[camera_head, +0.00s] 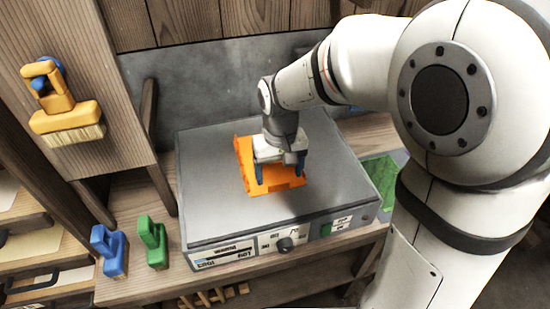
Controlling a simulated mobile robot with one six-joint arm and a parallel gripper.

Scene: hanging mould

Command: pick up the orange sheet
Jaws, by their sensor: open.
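The orange sheet (284,183) lies on the flat grey top of a box-shaped machine (222,215). My gripper (280,172) points down over the sheet, with its two dark blue fingers apart, one toward the left and one toward the right. My gripper hides the middle and part of the far right of the sheet. The sheet's left edge and front edge show. I cannot tell whether the fingertips touch the sheet.
The machine has a knob (285,244) on its front and stands on a wooden bench. A blue tool (110,251) and a green tool (152,242) stand to its left. A yellow-handled brush (66,115) hangs on the wooden panel. A green piece (380,178) lies at the right.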

